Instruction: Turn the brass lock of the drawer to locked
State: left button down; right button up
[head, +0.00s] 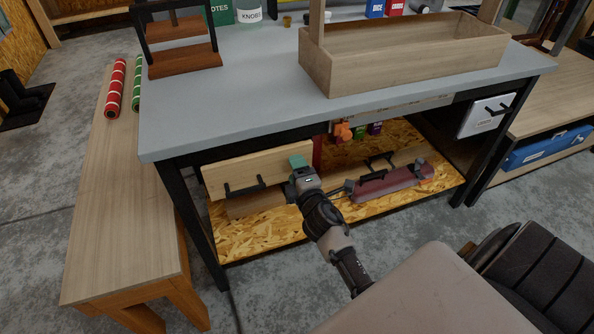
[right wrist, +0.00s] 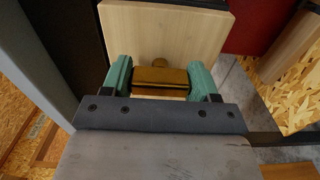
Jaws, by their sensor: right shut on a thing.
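The drawer (head: 228,173) is a pale wooden front with a black bar handle (head: 245,187), under the left part of the grey bench top. My right gripper (head: 298,162) is at the right end of this front. In the right wrist view the brass lock (right wrist: 160,78) is a bar lying across the picture between the two green fingers of my right gripper (right wrist: 161,72), which is shut on it. A small round brass part (right wrist: 159,63) shows just beyond the bar. In the head view the gripper hides the lock. My left gripper is not in view.
The grey bench top (head: 240,110) overhangs the drawer, with a dark leg (head: 200,225) at left. A wooden side bench (head: 120,220) stands left. An open wooden box (head: 385,70) stands on top.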

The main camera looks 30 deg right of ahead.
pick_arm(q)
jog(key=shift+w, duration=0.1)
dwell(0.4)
pick_arm(e)
jog(key=o, duration=0.9)
jog(key=shift+a, duration=0.1)
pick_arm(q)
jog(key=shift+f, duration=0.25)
pick_arm(e)
jog(key=shift+v, duration=5.45)
